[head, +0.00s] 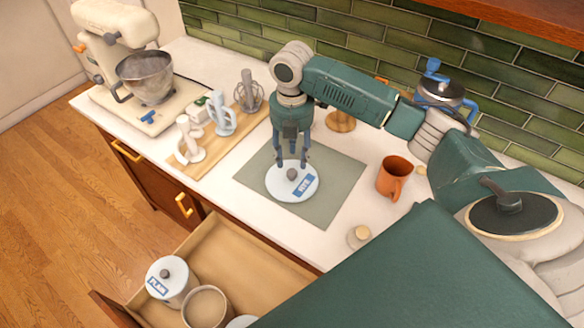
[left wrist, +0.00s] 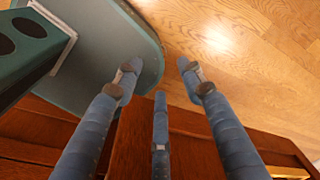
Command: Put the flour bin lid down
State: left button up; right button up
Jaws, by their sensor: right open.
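A round white lid (head: 283,187) with a grey knob and a blue label, apparently reading RYE, lies flat on the grey-green mat (head: 335,185). My right gripper (head: 292,163) points down over the lid, its fingers open around or just behind the knob; I cannot tell if they touch it. An uncovered bin (head: 187,312) with beige contents stands in the open drawer (head: 240,258). Beside it is a lidded white bin (head: 172,284) labelled PLAIN. My left gripper (left wrist: 160,80) shows only in the left wrist view, with fingers spread and empty, above wood fronts and floor.
A wooden board (head: 215,138) with whisk-like attachments and a cream stand mixer (head: 125,65) stand at the left. An orange mug (head: 394,178) is right of the mat, and a small jar (head: 359,236) is near the front edge. Tiled wall runs behind.

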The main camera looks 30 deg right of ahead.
aim_at(292, 172)
notch_tip(292, 172, up, 5)
jog(key=shift+b, duration=0.35)
jog(key=shift+f, duration=0.1)
dwell(0.3)
